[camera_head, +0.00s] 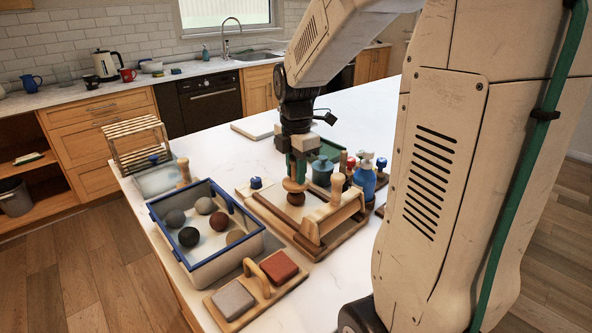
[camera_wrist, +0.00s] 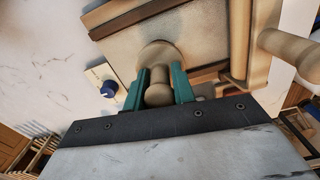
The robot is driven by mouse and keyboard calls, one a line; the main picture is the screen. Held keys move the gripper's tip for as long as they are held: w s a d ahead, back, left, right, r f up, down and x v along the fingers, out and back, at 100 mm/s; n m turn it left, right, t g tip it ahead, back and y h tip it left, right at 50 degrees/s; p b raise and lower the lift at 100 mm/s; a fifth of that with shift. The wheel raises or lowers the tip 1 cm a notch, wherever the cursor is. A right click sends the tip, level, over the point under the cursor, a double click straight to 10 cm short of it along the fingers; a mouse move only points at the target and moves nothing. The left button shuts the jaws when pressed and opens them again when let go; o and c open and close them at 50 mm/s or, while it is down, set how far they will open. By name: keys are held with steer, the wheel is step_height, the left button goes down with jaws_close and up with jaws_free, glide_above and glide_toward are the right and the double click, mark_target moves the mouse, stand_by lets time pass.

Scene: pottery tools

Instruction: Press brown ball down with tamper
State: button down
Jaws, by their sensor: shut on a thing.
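My gripper (camera_head: 299,166) is shut on the handle of a wooden tamper (camera_head: 294,185), which points down over the wooden board (camera_head: 250,193). A reddish-brown ball (camera_head: 296,198) lies on the board right under the tamper's round base. The two look to be touching, but I cannot tell how firmly. In the wrist view, the green fingers of my gripper (camera_wrist: 160,85) stand on both sides of the tamper's handle (camera_wrist: 158,56). The ball is hidden there behind the tamper's base.
A blue-rimmed bin (camera_head: 202,256) with several balls stands left of the board. A wooden rolling pin frame (camera_head: 335,218) stands close on the right. A holder with grey and red blocks (camera_head: 278,268) is in front. Bottles (camera_head: 366,176) stand behind right.

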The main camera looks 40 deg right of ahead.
steer(key=shift+f, duration=1.05)
stand_by(0.4)
steer(key=shift+r, duration=0.95)
steer(key=shift+f, duration=1.05)
steer(key=shift+r, duration=0.95)
steer(key=shift+r, duration=2.5)
